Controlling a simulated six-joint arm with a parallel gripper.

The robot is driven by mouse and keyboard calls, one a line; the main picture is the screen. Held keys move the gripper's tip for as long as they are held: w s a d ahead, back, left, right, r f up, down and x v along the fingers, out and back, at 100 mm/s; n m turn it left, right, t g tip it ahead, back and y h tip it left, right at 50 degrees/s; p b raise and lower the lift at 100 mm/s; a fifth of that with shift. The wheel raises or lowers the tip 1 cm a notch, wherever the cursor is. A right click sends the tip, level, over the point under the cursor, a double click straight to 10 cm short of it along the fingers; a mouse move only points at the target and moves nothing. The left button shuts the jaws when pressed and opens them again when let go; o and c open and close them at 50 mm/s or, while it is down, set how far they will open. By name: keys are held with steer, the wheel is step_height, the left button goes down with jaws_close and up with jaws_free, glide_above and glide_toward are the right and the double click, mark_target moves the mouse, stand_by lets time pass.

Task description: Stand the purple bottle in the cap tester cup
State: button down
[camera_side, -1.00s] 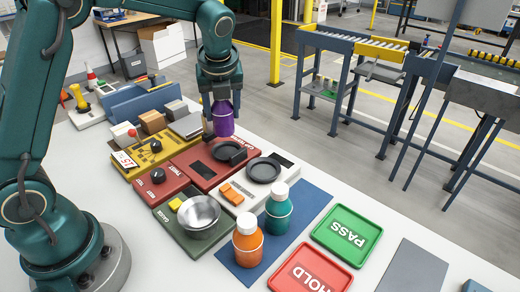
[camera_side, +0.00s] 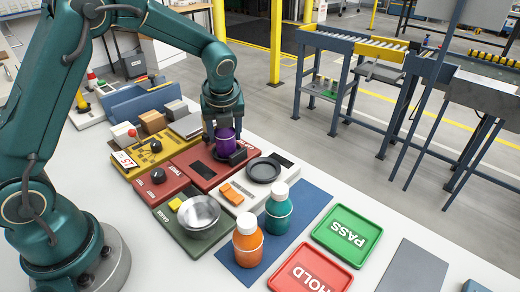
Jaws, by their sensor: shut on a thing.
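The purple bottle (camera_side: 226,143) is in my gripper (camera_side: 224,137), which points down with its fingers shut around the bottle's sides. The bottle is upright and sits at or just above the black cup (camera_side: 238,158) of the red cap tester (camera_side: 202,170). The bottle and fingers cover much of the cup, so I cannot tell whether the bottle's bottom touches it.
A white device with a round black plate (camera_side: 263,170) stands to the right. A steel bowl (camera_side: 199,213) is on the green gauge in front. An orange bottle (camera_side: 248,241) and a teal bottle (camera_side: 279,206) stand on a blue mat. Green PASS (camera_side: 346,235) and red HOLD (camera_side: 309,270) trays lie at the right.

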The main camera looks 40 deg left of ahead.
steer(key=shift+c, duration=1)
jaws_free()
steer(key=shift+r, duration=0.3)
steer(key=v, duration=1.1)
steer(key=s+d+n+t+h, duration=0.1)
steer(key=s+d+n+h, duration=0.1)
steer(key=s+n, duration=0.6)
steer(key=s+d+n+t+h, duration=0.1)
steer(key=s+d+n, duration=0.1)
steer(key=s+n, duration=0.7)
steer(key=shift+s+d+f+n+t+h, duration=0.3)
steer(key=shift+d+n+t+h, duration=0.1)
steer(key=shift+n, duration=3.7)
